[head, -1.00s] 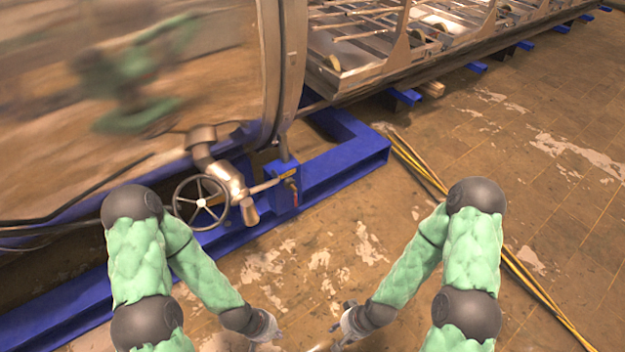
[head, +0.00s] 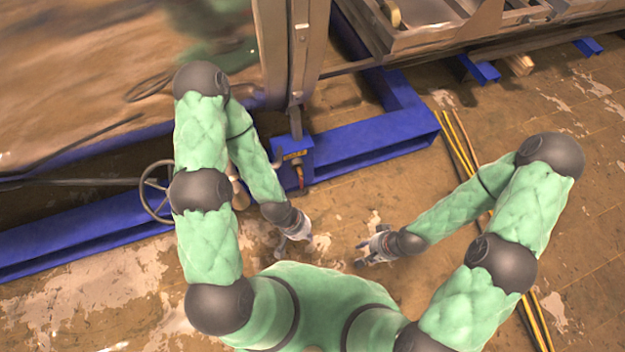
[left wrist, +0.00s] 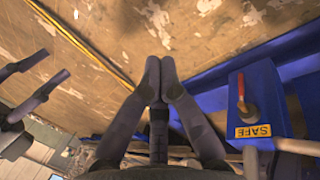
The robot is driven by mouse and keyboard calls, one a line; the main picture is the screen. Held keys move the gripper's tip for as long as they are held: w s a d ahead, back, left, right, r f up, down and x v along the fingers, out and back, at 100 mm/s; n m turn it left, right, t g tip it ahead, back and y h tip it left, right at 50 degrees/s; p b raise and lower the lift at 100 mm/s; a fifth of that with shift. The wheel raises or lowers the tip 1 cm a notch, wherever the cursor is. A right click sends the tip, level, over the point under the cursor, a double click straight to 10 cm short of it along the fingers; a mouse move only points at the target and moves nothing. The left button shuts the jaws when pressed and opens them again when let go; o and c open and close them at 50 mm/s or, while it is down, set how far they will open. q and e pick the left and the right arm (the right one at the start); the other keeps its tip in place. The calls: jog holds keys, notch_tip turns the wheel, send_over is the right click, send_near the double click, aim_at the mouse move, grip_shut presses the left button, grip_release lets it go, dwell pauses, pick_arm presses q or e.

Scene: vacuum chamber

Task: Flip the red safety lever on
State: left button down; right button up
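The red safety lever (head: 300,174) is a small handle on a blue box (head: 308,155) fixed to the blue frame. In the left wrist view the red lever (left wrist: 241,88) is at the right, above a yellow "SAFE" label (left wrist: 253,131). My left gripper (head: 298,246) is in front of the lever in the head view, apart from it. In the left wrist view its fingertips (left wrist: 160,64) meet with nothing between them. My right gripper (head: 366,254) is further right and empty; its fingers (left wrist: 42,76) show spread at the left of the wrist view.
A large metal chamber (head: 130,80) stands at the upper left on a blue frame (head: 368,140). A handwheel (head: 156,192) is left of the lever, partly behind my left arm. Yellow poles (head: 456,145) lie on the floor at the right. The floor between is clear.

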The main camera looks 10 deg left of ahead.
aim_at(301, 182)
pick_arm(q)
jog(key=shift+s, duration=0.15)
jog(key=w+a+f+m+t+y+b, duration=0.3)
jog(key=w+f+m+t, duration=0.8)
jog(key=w+f, duration=1.25)
jog(key=s+f+m+t+b, duration=0.1)
jog(key=m+t, duration=0.1)
jog(key=m, duration=0.1)
jog(key=s+f+m+t+y, duration=0.1)
jog(key=m+t, duration=0.1)
jog(key=m, duration=0.1)
jog(key=s+f+m+t+y+b, duration=0.1)
jog(key=m+t, duration=0.1)
jog(key=shift+a+f+m+t+b, duration=0.3)
jog(key=shift+a+f+m, duration=0.05)
jog(key=shift+a+m, duration=0.05)
jog(key=shift+w, duration=0.15)
jog(key=w+b, duration=0.4)
jog(key=w, duration=0.6)
jog(key=shift+s+a, duration=0.3)
jog(key=shift+a, duration=0.4)
jog(key=shift+s+a, duration=0.25)
jog(key=shift+a, duration=0.5)
jog(key=shift+s+a, duration=0.3)
jog(key=shift+a, duration=0.4)
